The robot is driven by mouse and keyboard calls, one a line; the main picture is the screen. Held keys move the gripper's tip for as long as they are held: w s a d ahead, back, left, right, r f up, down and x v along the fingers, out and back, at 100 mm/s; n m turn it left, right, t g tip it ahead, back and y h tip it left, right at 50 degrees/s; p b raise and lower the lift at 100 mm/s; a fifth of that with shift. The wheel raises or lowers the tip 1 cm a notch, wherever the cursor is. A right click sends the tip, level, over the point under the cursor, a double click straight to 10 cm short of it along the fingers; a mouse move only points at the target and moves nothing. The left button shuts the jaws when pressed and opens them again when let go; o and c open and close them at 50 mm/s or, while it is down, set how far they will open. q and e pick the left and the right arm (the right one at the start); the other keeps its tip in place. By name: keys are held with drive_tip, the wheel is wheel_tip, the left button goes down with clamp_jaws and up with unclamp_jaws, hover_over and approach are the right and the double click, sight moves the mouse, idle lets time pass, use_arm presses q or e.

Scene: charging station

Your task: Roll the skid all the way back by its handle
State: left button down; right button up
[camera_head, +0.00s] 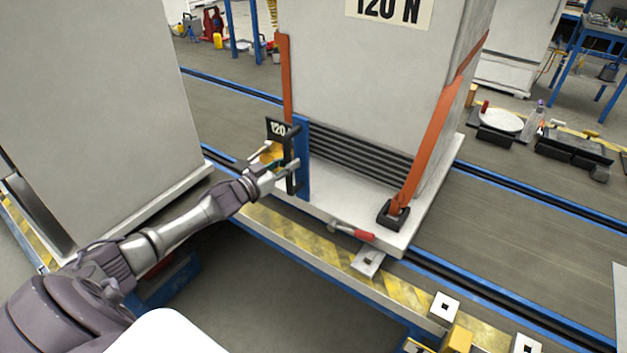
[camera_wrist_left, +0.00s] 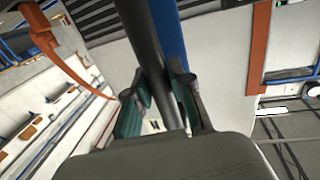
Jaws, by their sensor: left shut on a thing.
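The skid (camera_head: 335,220) is a pale platform carrying a tall grey cabinet (camera_head: 360,80) marked 120 N, held by orange straps. Its handle (camera_head: 291,160) is a dark upright bar on a blue post (camera_head: 303,150) at the skid's near left. My left gripper (camera_head: 280,167) reaches in from the left and is shut on the handle. In the left wrist view the dark bar (camera_wrist_left: 150,50) runs between the two fingers (camera_wrist_left: 158,105), with the blue post behind it. My right gripper is not in view.
Another grey cabinet (camera_head: 90,110) stands close on the left. Blue-edged rails (camera_head: 500,300) run across the floor. Small blocks (camera_head: 444,306) sit on the yellow-striped edge at the lower right.

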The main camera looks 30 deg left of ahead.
use_arm(q)
drive_tip(key=shift+a, duration=0.55)
drive_tip(key=shift+d+r, duration=0.1)
drive_tip(key=shift+r, duration=0.15)
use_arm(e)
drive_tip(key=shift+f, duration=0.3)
use_arm(q)
drive_tip(key=c, duration=1.3)
unclamp_jaws()
drive_tip(key=o, duration=0.3)
drive_tip(key=shift+f, duration=0.2)
